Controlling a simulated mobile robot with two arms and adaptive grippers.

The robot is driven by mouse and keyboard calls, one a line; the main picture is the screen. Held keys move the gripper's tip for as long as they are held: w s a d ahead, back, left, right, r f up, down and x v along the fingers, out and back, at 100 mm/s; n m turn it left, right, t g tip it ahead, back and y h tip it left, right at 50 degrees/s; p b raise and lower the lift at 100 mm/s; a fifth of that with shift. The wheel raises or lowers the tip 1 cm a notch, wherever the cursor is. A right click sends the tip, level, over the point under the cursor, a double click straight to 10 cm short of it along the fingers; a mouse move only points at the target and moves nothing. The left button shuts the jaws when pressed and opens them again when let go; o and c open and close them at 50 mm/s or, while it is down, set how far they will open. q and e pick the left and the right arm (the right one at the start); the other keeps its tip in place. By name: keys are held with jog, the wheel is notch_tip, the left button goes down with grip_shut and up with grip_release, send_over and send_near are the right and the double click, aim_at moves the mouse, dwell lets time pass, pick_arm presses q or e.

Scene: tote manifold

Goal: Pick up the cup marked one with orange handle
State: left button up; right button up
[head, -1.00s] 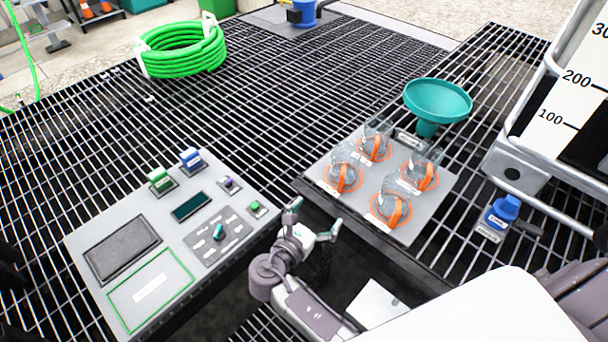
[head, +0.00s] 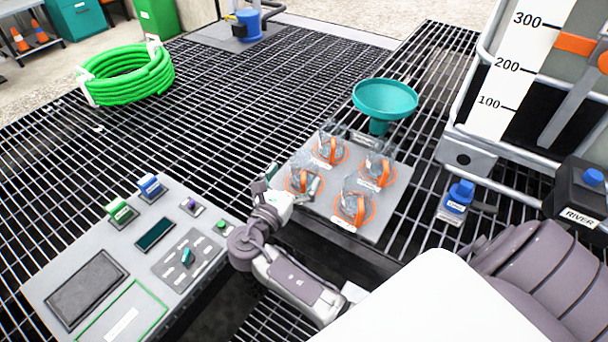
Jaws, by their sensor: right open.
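Several clear cups with orange handles stand on orange rings on a grey tray (head: 395,205). They are the back left cup (head: 331,143), back right cup (head: 378,166), front left cup (head: 301,180) and front right cup (head: 354,204). Their labels are too small to read, so I cannot tell which is marked one. My right gripper (head: 291,181) is open at the tray's left edge, close to the front left cup, and its fingers partly overlap that cup in the picture. I cannot tell whether it touches. My left gripper is out of view.
A teal funnel (head: 385,98) stands behind the tray. A control panel (head: 60,250) with switches lies to the left. A blue valve (head: 458,195) and a large graduated tank (head: 500,75) are on the right. A green hose coil (head: 125,75) lies far left on the grating.

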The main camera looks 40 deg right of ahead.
aim_at(298, 171)
jog(key=x, duration=0.4)
jog(key=shift+d, duration=0.15)
jog(key=shift+r, duration=0.1)
jog(key=c, duration=1.2)
